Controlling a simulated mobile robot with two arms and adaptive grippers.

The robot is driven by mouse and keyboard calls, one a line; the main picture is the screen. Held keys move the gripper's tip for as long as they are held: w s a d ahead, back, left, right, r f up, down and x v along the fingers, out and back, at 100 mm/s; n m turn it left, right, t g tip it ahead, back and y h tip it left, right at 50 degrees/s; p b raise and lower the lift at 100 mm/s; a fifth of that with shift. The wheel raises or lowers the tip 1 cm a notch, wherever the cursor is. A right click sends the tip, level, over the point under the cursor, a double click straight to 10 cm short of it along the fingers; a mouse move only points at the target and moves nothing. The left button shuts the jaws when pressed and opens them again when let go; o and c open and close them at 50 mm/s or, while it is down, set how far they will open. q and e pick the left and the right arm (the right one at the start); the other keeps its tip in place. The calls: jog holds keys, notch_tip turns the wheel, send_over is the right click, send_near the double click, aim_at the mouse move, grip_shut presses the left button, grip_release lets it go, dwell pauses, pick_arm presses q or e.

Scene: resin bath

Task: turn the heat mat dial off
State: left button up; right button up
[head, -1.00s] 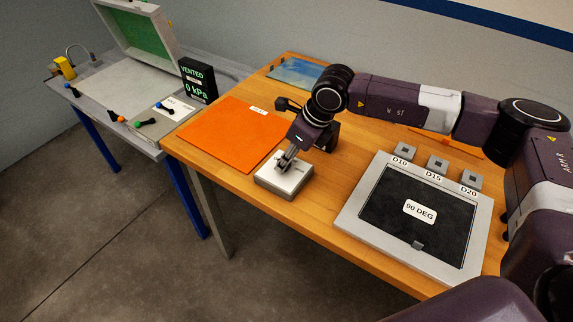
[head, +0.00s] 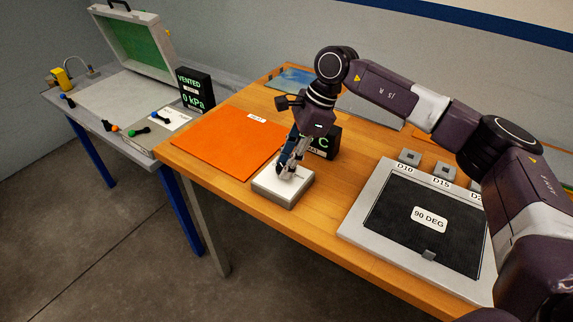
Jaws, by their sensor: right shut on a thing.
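The heat mat (head: 222,140) is a flat orange sheet on the wooden table. The dial box (head: 272,193), pale and low, sits at the table's front edge beside the mat's near right corner. My right gripper (head: 288,172) points down onto the top of this box and is shut on the dial, which its fingers mostly hide. The dial's pointer direction cannot be read. A black display (head: 328,144) behind the gripper shows a green "C"; the rest is covered by my wrist. My left gripper is not in view.
A grey-framed black plate marked 90 DEG (head: 420,245) lies to the right, with small grey blocks (head: 409,158) behind it. At the left is a bench with an open green-lined lid (head: 133,42) and a VENTED 0 kPa display (head: 194,90).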

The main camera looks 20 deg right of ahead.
jog(key=shift+w+r, duration=0.1)
dwell(0.4)
jog(key=o, duration=1.1)
jog(key=shift+o, duration=0.2)
jog(key=shift+d, duration=0.1)
jog(key=v, duration=1.2)
